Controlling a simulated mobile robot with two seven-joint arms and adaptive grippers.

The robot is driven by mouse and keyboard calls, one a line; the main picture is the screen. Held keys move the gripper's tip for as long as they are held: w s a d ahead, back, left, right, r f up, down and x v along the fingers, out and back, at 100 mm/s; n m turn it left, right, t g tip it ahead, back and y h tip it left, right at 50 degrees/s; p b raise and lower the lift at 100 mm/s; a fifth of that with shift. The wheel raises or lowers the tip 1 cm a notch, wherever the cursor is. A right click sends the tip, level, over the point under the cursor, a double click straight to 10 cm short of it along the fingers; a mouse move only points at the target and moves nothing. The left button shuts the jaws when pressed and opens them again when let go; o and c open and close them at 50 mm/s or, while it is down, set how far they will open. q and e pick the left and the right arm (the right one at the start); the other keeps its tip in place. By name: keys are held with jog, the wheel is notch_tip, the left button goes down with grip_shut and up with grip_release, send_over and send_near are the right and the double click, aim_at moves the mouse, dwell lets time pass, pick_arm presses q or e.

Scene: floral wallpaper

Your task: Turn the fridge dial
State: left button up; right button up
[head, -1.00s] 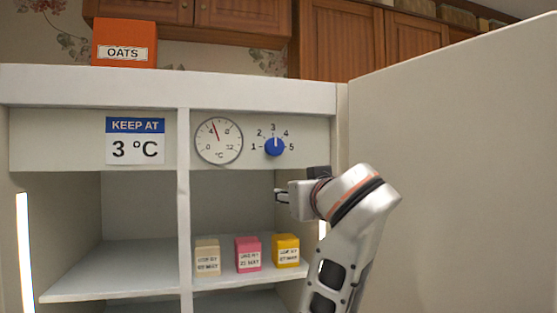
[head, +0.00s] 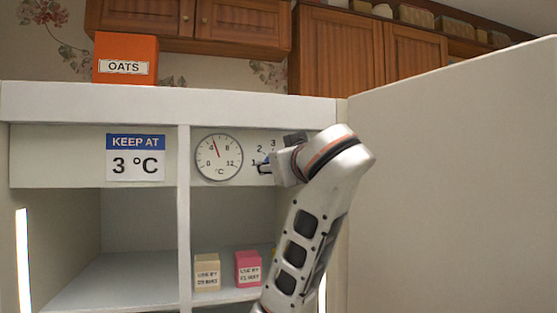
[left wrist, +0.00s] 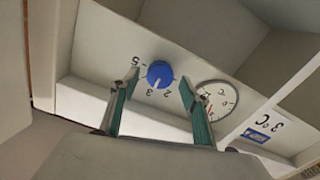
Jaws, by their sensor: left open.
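The blue fridge dial (left wrist: 160,74) shows in the left wrist view on the pale panel, between the fingertips of my left gripper (left wrist: 158,82). The fingers are open, one on each side, with gaps to the dial. Its white mark appears to point near 3. In the head view my left gripper (head: 270,164) is in front of the dial and hides most of it. The round thermometer (head: 218,157) is left of it, its needle between 4 and 8, nearer 4. The sign (head: 135,157) reads "KEEP AT 3 °C". My right gripper is not in view.
A beige box (head: 207,272) and a pink box (head: 248,268) stand on the shelf below the panel. The open fridge door (head: 450,190) is at the right. An orange oats box (head: 126,58) stands on top of the fridge.

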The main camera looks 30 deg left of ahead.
pick_arm(q)
jog(key=shift+w+a, duration=0.15)
jog(key=shift+w, duration=0.05)
jog(key=c, duration=1.1)
jog(key=shift+m, duration=4.4)
